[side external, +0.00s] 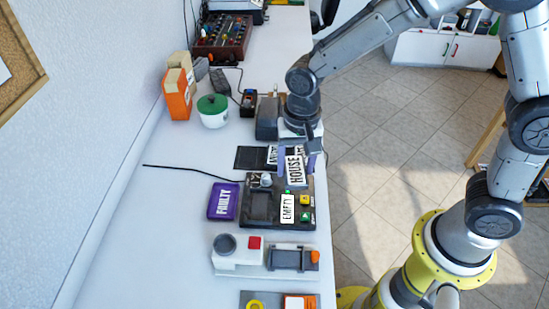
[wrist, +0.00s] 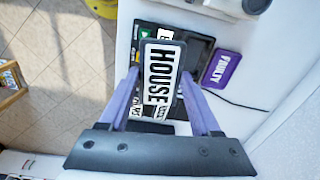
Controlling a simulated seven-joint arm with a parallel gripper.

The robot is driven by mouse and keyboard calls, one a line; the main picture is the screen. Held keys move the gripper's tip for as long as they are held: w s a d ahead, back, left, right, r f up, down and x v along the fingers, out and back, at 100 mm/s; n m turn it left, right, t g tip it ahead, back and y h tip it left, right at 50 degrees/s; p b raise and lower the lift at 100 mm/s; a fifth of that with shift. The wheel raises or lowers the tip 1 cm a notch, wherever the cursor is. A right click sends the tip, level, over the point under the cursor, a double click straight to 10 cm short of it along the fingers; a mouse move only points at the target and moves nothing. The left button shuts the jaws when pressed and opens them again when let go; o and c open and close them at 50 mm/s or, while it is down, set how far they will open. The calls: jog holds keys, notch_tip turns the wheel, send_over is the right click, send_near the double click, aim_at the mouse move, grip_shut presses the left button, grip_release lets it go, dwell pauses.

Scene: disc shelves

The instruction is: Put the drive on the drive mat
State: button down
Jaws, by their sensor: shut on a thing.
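My gripper (side external: 297,158) is shut on a drive (side external: 294,171) with a white label reading "HOUSE". It holds the drive upright above the bench, near its right edge. In the wrist view, the purple fingers of my gripper (wrist: 160,75) are on either side of the drive (wrist: 161,72). A flat dark mat (side external: 249,158) with a white label lies behind and left of the drive in the side view. The drive hides part of it and its label, so I cannot read it fully.
A black device (side external: 258,218) with an "EMPTY" label and coloured buttons lies in front of the drive. A purple "FAULTY" mat (side external: 223,201) is beside it. A white-and-grey unit (side external: 238,258) stands nearer. A green-lidded pot (side external: 212,111) and orange box (side external: 177,96) stand behind.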

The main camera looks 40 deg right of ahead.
jog(key=w+d+f, duration=0.1)
jog(key=w+d, duration=0.2)
jog(key=w, duration=0.5)
jog(key=m, duration=0.1)
send_over(248, 157)
notch_tip(248, 157, down, 12)
jog(key=shift+s+f, duration=0.15)
jog(key=shift+f, duration=1.8)
jog(key=shift+f, duration=0.1)
jog(key=shift+c, duration=0.5)
grip_release()
